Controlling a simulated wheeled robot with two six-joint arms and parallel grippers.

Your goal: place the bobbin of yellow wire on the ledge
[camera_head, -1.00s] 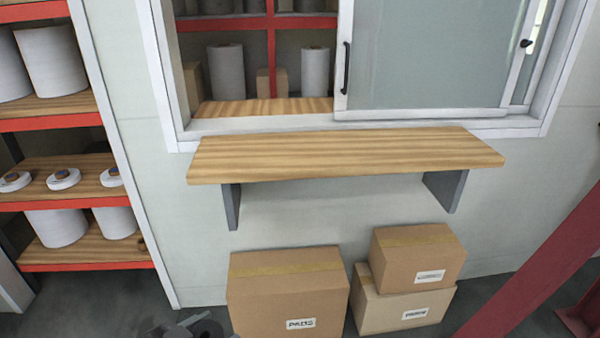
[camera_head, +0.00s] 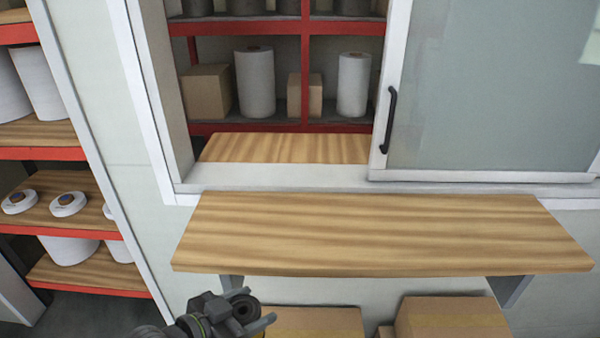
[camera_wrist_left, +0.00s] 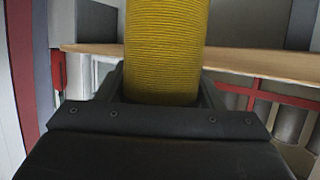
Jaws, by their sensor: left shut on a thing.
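The yellow wire bobbin (camera_wrist_left: 165,45) stands large in the middle of the left wrist view, wound with even yellow turns, its lower part between my fingers. My left gripper (camera_wrist_left: 160,90) is shut on it. In the head view my left gripper (camera_head: 251,306) is at the bottom edge, left of centre, in front of the ledge's near edge; the yellow winding cannot be made out clearly there. The wooden ledge (camera_head: 380,235) runs under the window and its top is bare. My right gripper is not in view.
A sliding window (camera_head: 480,90) stands partly open above the ledge, with red shelving (camera_head: 340,128) and white spools inside. A red-edged rack (camera_head: 60,152) with spools is at left. Cardboard boxes (camera_head: 450,318) sit below the ledge. Free room covers the whole ledge top.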

